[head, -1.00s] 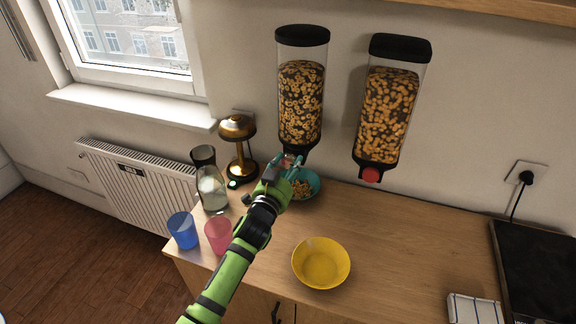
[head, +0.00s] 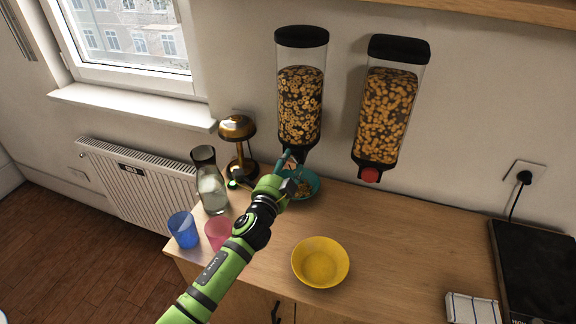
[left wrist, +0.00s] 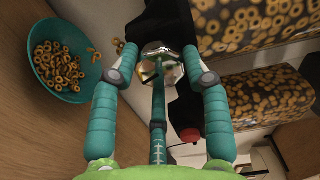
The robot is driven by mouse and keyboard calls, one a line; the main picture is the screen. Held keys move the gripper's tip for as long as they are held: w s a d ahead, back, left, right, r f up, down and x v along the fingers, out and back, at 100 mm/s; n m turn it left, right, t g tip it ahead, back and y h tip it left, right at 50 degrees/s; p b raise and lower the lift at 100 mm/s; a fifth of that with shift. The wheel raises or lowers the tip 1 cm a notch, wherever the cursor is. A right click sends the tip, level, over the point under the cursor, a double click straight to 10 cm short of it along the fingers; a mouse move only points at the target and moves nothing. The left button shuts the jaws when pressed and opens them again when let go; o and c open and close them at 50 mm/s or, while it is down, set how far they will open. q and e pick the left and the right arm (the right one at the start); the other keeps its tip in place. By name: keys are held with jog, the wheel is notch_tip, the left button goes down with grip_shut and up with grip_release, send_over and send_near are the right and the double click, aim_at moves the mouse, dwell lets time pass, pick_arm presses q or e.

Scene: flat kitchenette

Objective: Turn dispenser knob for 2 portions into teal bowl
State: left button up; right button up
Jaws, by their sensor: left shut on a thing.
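The left dispenser (head: 300,105) hangs on the wall, with ring cereal inside. The teal bowl (head: 316,190) stands on the counter below its outlet. In the left wrist view the bowl (left wrist: 96,82) holds a heap of rings, and a few rings show near its right edge and beyond, falling or loose. My left gripper (head: 291,163) is at the outlet. Its teal fingers are shut around a pale, shiny knob (left wrist: 161,54) under the black outlet, and they partly hide it. My right gripper is not in view.
A second dispenser (head: 386,110) with a red knob (head: 370,175) hangs to the right. A yellow bowl (head: 320,263) stands nearer on the counter. A glass jug (head: 210,185), a lamp (head: 238,150), a blue cup (head: 183,230) and a pink cup (head: 218,234) stand left.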

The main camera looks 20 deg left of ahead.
pick_arm(q)
jog(key=m, duration=0.3)
jog(key=shift+a+f+m, duration=0.15)
jog(key=shift+a+m, duration=0.15)
jog(key=shift+m, duration=0.1)
dwell(0.5)
jog(key=o, duration=1.2)
jog(key=shift+c, duration=0.2)
jog(key=shift+a, duration=0.15)
jog(key=shift+s+d, duration=0.2)
jog(key=shift+s, duration=0.05)
jog(key=s, duration=1.1)
jog(key=shift+s+a, duration=0.3)
jog(key=shift+a, duration=0.05)
